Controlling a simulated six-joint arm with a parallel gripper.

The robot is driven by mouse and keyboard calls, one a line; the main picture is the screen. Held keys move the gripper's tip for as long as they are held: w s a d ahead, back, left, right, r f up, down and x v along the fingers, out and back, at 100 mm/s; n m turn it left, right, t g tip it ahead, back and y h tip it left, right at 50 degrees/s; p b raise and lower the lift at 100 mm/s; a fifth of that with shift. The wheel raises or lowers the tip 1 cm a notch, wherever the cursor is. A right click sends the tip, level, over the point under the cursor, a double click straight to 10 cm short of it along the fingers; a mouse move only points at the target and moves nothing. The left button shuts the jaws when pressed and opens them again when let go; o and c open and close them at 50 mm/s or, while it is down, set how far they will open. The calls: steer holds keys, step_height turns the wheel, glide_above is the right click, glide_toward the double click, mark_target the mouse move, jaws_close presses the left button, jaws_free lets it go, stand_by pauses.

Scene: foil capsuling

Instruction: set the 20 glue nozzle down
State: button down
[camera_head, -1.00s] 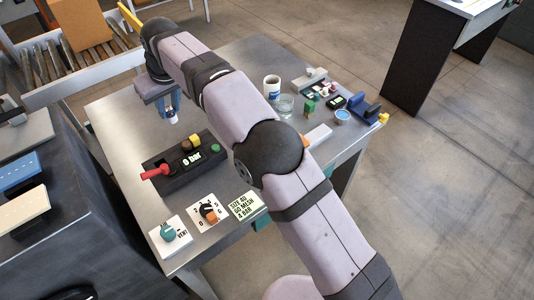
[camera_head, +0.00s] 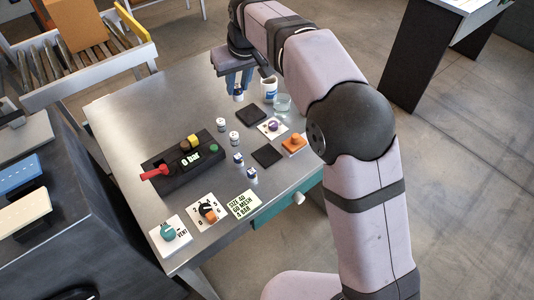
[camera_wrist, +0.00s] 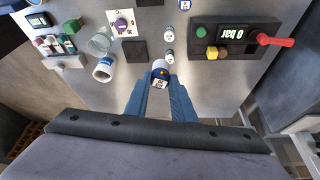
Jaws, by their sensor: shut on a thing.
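My gripper (camera_head: 239,84) points down over the far part of the metal table (camera_head: 130,115), with its blue fingers shut on a small white nozzle (camera_head: 238,96). In the wrist view the nozzle (camera_wrist: 160,72) sits between the blue fingertips (camera_wrist: 160,84), with a blue band and a dark mark too small to read surely. Whether its base touches the table I cannot tell. Several similar small white pieces stand upright nearer the front, two with plain dark marks (camera_head: 222,124) and two with blue bands (camera_head: 238,159).
Two dark square pads (camera_head: 251,115) (camera_head: 267,156), a purple knob plate (camera_head: 272,127) and a black 0 bar box (camera_head: 180,166) lie nearer. The table's left far area is clear.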

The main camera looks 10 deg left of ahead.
steer(key=s+d+f+m, duration=0.1)
steer(key=s+d+f, duration=0.1)
steer(key=d+f, duration=0.3)
steer(key=m+h, duration=0.2)
steer(key=m, duration=0.1)
glide_above(267, 157)
steer(key=shift+t, duration=0.4)
step_height(267, 157, down, 5)
steer(key=shift+f, duration=0.1)
steer(key=shift+s+f+p, duration=0.1)
steer(key=shift+f+p, duration=1.05)
steer(key=shift+f, duration=3.9)
